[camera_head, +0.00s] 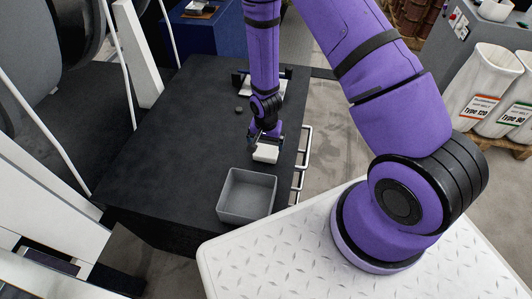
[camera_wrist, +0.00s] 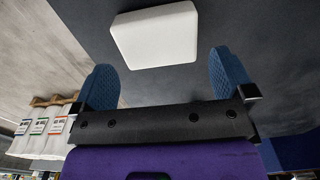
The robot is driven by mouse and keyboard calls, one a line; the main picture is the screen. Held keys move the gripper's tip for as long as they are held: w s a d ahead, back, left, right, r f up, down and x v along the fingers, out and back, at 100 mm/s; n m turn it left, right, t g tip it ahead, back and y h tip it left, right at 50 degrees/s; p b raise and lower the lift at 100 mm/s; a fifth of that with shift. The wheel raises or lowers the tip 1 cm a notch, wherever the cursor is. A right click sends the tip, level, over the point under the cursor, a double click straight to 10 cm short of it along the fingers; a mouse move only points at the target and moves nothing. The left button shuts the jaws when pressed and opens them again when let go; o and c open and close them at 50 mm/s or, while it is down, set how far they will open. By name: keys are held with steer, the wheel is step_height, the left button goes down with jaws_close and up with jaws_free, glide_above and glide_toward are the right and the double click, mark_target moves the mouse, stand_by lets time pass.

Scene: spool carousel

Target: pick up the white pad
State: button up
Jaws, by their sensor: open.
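The white pad (camera_head: 266,153) is a pale, rounded block by the right side of the black bench top. My gripper (camera_head: 265,134) is at the pad, pointing down. In the wrist view the pad (camera_wrist: 155,36) appears just ahead of the blue fingertips, roughly midway between them. My gripper's fingers (camera_wrist: 164,62) are spread wide with nothing held between them. I cannot tell whether the fingertips touch the pad.
An open grey bin (camera_head: 228,206) stands on the bench (camera_head: 175,130) just in front of the pad. A small dark object (camera_head: 239,109) lies behind it, and a partly hidden whitish item (camera_head: 246,86) is farther back. Metal rails (camera_head: 301,165) run along the bench's right edge. The bench's left is clear.

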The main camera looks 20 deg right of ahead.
mark_target(266, 150)
steer(key=shift+s+a+f, duration=0.1)
steer(key=shift+s+f, duration=0.05)
steer(key=shift+f, duration=1)
steer(key=shift+s+f, duration=0.1)
steer(key=shift+f, duration=1.05)
steer(key=c, duration=0.6)
steer(key=shift+r, duration=0.1)
steer(key=shift+r, duration=4.95)
